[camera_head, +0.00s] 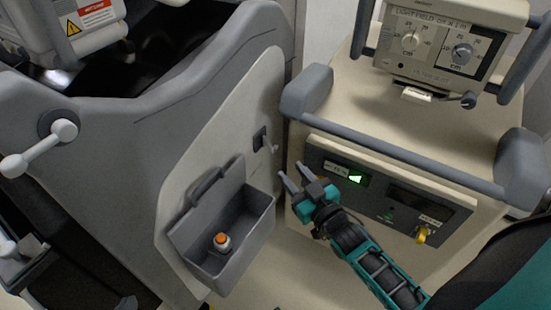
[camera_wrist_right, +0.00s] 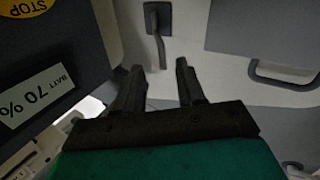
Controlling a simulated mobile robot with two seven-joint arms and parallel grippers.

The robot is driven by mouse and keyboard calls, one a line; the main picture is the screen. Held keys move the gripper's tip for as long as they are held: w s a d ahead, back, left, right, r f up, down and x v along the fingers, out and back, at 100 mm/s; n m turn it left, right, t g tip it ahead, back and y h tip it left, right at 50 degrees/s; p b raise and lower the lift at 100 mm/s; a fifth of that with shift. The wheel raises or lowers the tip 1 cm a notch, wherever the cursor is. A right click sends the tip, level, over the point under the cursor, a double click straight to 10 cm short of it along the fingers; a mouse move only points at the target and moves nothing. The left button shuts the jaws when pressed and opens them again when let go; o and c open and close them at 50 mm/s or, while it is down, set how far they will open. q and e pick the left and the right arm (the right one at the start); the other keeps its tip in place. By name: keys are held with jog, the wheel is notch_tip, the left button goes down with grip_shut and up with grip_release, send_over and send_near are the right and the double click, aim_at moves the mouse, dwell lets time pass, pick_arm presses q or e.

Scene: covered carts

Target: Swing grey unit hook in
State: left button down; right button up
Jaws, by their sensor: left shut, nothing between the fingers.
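The grey unit (camera_head: 205,75) fills the left half of the head view. Its hook (camera_head: 271,143) is a small grey lever on a dark plate on the pale side panel, near the panel's right edge. The hook sticks out toward the beige cart. In the right wrist view the hook (camera_wrist_right: 160,48) hangs from its dark plate, with its lower end lined up between my fingers. My right gripper (camera_head: 290,172) is open, just below and to the right of the hook. Its fingertips (camera_wrist_right: 158,67) look apart from the hook, though the exact depth is unclear. My left gripper is not clearly seen.
A beige cart (camera_head: 420,135) with a grey rail (camera_head: 400,160) stands close on the right, leaving a narrow gap beside the hook. A grey bin (camera_head: 250,225) holding an orange-capped bottle (camera_head: 222,243) hangs on the pale panel below. A white-ended handle (camera_head: 40,150) juts out at the left.

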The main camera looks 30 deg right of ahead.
aim_at(270, 146)
jog(key=w+b, duration=0.1)
jog(key=w, duration=0.6)
jog(key=shift+w+a+b, duration=0.2)
jog(key=shift+w+b, duration=0.1)
grip_shut()
dwell(0.4)
